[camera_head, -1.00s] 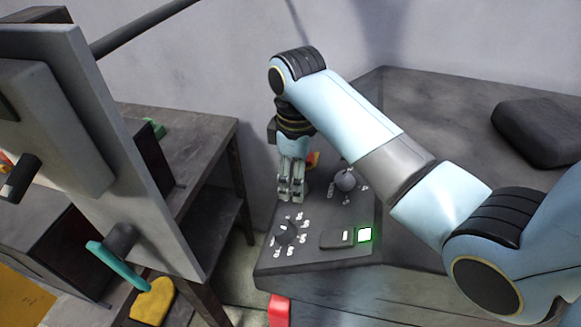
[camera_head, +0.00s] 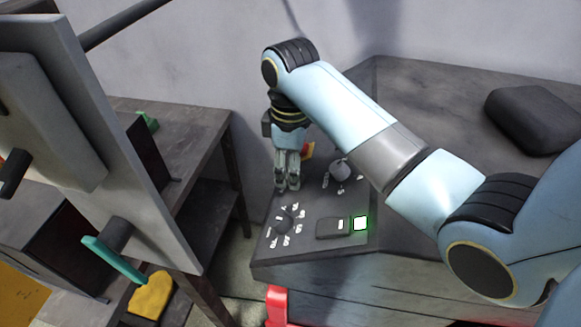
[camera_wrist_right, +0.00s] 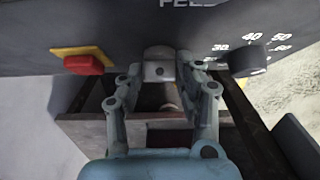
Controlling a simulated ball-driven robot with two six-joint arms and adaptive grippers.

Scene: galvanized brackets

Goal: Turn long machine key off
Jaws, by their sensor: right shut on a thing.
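My right gripper (camera_head: 287,184) points down at the back left of the dark machine panel (camera_head: 310,258), behind the dial with white numbers. In the right wrist view my right gripper (camera_wrist_right: 160,78) has its two fingers on either side of a small grey metal piece, the key (camera_wrist_right: 160,66), and is shut on it. The key sticks out from the dark panel face. The fingers hide the key in the head view, and its turn angle is hard to tell. My left gripper is not in view.
A numbered dial (camera_head: 284,220), a grey knob (camera_head: 340,170) and a lit green button (camera_head: 360,223) sit on the panel. A red button on a yellow plate (camera_wrist_right: 84,62) is beside the key. A grey board with a teal handle (camera_head: 113,259) stands at left.

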